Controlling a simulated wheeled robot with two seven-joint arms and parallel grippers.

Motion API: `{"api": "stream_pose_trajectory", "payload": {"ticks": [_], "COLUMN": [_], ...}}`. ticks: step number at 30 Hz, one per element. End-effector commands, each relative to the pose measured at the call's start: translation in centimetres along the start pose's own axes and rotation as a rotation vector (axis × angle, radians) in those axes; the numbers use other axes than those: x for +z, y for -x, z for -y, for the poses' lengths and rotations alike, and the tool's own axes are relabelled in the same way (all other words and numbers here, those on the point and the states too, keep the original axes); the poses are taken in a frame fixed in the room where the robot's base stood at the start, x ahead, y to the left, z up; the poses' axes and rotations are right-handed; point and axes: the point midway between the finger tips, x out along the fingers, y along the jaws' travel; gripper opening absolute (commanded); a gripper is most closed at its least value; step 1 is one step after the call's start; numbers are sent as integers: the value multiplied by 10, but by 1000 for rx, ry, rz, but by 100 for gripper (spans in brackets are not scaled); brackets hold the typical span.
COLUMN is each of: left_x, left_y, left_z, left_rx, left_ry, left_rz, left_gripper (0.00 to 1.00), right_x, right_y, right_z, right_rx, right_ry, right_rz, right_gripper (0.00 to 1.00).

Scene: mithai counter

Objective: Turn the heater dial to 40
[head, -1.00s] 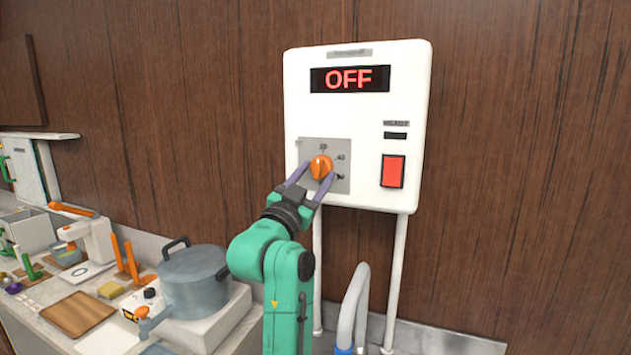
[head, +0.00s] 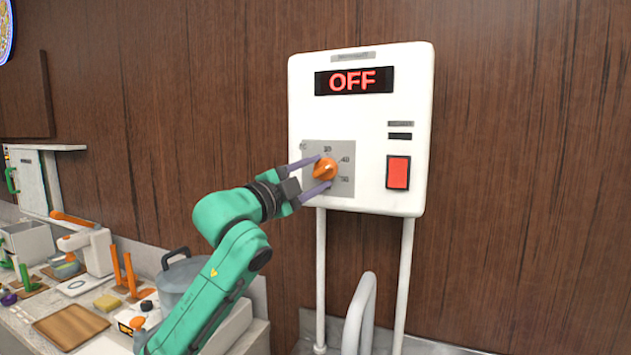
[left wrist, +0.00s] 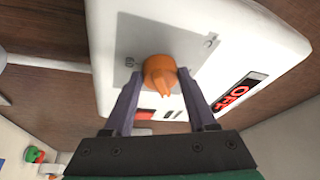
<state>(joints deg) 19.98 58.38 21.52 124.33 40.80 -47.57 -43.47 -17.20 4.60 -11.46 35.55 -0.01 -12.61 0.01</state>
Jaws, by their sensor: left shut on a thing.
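The orange heater dial (head: 325,169) sits on a grey plate (head: 313,188) on the white heater box (head: 362,225). Its ridge slants to the upper right in the head view, roughly toward the 40 mark; the exact setting is hard to tell. My left gripper (head: 318,178) comes from the left and is shut on the dial, one finger above it and one below. The dial also shows between the fingers in the left wrist view (left wrist: 159,78). The display (head: 353,81) reads OFF in red. My right gripper is not in view.
A red switch (head: 398,173) is on the box, right of the dial. White pipes (head: 320,270) run down below the box. At the lower left a counter holds a grey pot (head: 180,278), a wooden board (head: 70,326) and several small things.

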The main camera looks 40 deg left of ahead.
Motion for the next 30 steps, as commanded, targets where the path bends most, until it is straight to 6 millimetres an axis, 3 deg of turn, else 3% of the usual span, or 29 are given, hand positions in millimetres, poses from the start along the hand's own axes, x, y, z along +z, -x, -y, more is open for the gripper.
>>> {"api": "stream_pose_trajectory", "payload": {"ticks": [20,21,23,30], "left_x": [0,0,0,0], "left_y": [0,0,0,0], "left_z": [2,2,2,2], "left_rx": [26,26,26,27], "left_ry": [-74,-73,-73,-72], "left_rz": [-3,-3,-3,-3], "left_gripper": [2,61,84,87], "right_x": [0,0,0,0], "right_y": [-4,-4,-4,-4], "right_z": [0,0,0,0], "right_rx": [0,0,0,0], "right_ry": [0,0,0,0], "right_rz": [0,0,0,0], "right_gripper": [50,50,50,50]}}
